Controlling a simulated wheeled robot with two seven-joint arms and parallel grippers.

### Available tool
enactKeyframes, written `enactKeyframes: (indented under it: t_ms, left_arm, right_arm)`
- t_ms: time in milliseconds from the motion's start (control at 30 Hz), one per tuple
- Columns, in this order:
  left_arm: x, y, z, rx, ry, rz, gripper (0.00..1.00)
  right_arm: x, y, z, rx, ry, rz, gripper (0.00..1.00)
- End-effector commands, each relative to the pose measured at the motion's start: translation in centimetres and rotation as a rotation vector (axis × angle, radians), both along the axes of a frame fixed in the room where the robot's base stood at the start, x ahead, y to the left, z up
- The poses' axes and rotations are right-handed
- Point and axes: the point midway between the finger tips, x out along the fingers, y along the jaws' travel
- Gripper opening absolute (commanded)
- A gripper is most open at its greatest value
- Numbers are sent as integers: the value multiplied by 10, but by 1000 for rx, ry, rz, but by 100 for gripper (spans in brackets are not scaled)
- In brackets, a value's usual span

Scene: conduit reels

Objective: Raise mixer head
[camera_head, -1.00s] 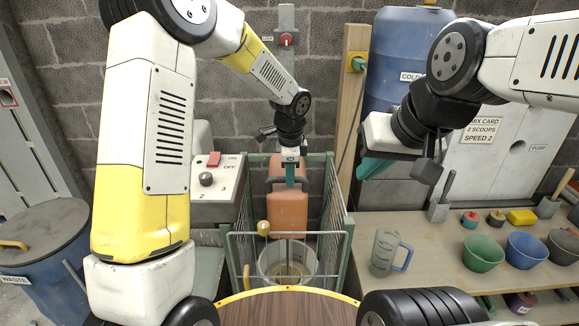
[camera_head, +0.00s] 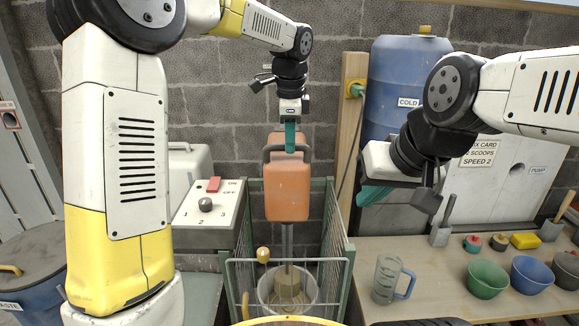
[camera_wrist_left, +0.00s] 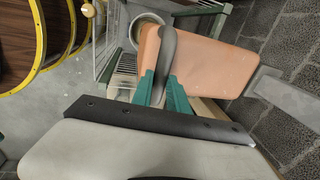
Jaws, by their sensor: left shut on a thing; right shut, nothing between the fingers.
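The orange mixer head (camera_head: 287,190) stands above the wire-caged bowl (camera_head: 286,287) at the back. A shaft runs down from it to a paddle (camera_head: 288,281) at the bowl. My left gripper (camera_head: 290,145) is shut on the dark handle (camera_head: 269,152) at the top of the head. The left wrist view shows its green fingers (camera_wrist_left: 165,93) around the handle, with the orange head (camera_wrist_left: 200,62) beside them. My right gripper (camera_head: 370,195) is shut and empty, apart from everything, to the right of the cage above the bench's left end.
A control box (camera_head: 207,207) with a red switch and a knob stands left of the cage. On the right bench (camera_head: 440,290) are a clear jug (camera_head: 387,279) and several bowls. A blue water barrel (camera_head: 400,85) stands behind my right gripper.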

Motion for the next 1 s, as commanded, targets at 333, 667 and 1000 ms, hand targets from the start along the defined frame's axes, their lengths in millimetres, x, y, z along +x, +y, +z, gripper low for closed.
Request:
enactKeyframes:
  t_ms: [333,667,1000]
  left_arm:
    - [1,0,62,-1,-8,0,0]
    - [1,0,72,-1,-10,1,0]
    - [1,0,71,-1,-10,1,41]
  right_arm:
    - [0,0,0,0,0,0,0]
    - [0,0,0,0,0,0,0]
    - [0,0,0,0,0,0,0]
